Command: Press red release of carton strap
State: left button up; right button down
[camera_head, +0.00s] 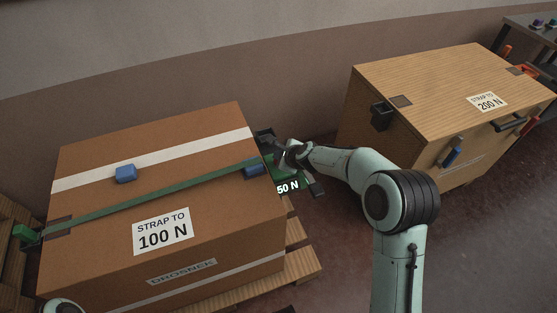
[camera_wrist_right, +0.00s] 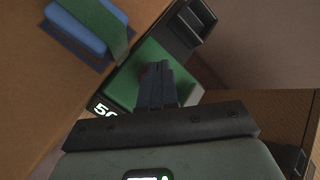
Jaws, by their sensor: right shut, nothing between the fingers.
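The brown carton (camera_head: 95,225) stands at left on a pallet, with a green strap (camera_head: 165,188) across its top. At its right side is a green tensioner (camera_head: 300,180) with a dark frame and a display reading 50 N. It also shows in the right wrist view (camera_wrist_right: 128,72). My right gripper (camera_head: 277,152) is at the tensioner; in the wrist view its fingers (camera_wrist_right: 157,75) are together over the green body, with nothing between them. I cannot tell whether they touch it. No red release shows on the tensioner; it may be hidden by my gripper. My left gripper is out of view.
Blue corner pieces (camera_head: 125,173) lie on the carton, which is labelled STRAP TO 100 N. A wooden crate (camera_head: 400,80) labelled 200 N stands at right, with a red part (camera_head: 527,70) at its far edge. Floor shows between the two; the wall is close behind.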

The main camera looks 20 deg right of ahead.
jog(key=shift+f+b, duration=0.7)
jog(key=shift+f, duration=0.2)
jog(key=shift+r, duration=0.1)
dwell(0.5)
jog(key=shift+r+p, duration=1.35)
jog(key=shift+r, duration=0.15)
notch_tip(320, 180, up, 5)
jog(key=p, duration=0.5)
